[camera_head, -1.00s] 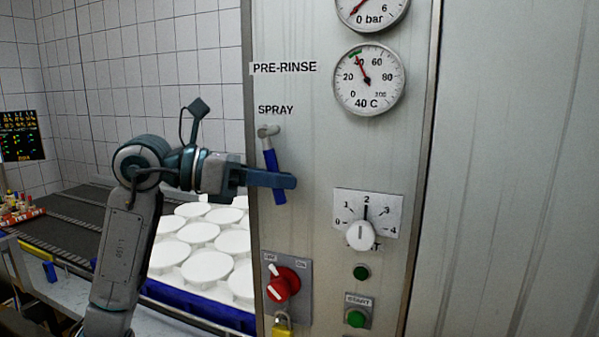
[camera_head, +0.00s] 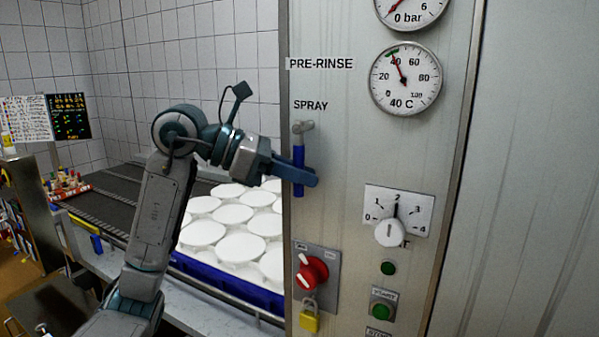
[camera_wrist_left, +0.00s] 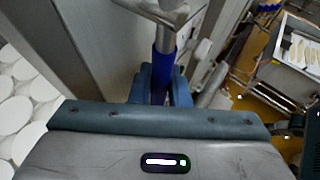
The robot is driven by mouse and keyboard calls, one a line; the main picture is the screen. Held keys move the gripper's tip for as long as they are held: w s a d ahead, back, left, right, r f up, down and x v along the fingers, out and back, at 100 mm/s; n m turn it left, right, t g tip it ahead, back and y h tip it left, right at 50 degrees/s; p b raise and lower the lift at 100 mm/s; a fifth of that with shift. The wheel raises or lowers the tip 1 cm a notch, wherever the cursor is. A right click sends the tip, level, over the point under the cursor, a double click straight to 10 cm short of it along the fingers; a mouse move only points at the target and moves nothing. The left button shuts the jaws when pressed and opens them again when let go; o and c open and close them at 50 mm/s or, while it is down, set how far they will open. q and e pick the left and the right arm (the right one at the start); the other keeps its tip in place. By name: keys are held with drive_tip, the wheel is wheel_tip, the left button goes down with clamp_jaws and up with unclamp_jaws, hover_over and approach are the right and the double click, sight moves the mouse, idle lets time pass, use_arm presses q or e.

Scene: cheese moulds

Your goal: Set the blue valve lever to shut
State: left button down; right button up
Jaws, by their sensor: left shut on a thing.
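The blue valve lever (camera_head: 298,154) hangs from a grey metal valve stub (camera_head: 303,127) under the SPRAY label on the steel panel. Its handle points almost straight down. My left gripper (camera_head: 306,177) reaches in from the left and is shut on the lower part of the handle. In the left wrist view the blue sleeve (camera_wrist_left: 164,66) runs down between the two fingers (camera_wrist_left: 161,88), with bare metal above it. The lower end of the handle is partly hidden by the fingers. My right gripper is not in view.
The panel also carries a temperature gauge (camera_head: 405,78), a white dial (camera_head: 389,232), a red rotary switch (camera_head: 312,271) with a yellow padlock (camera_head: 309,318), and green buttons (camera_head: 382,311). White round moulds in a blue crate (camera_head: 225,288) stand left of the panel, behind my arm.

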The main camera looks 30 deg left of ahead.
use_arm(q)
drive_tip(key=c, duration=1.6)
unclamp_jaws()
drive_tip(key=shift+c, duration=0.2)
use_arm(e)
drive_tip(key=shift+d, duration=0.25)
use_arm(q)
drive_tip(key=shift+a, duration=0.1)
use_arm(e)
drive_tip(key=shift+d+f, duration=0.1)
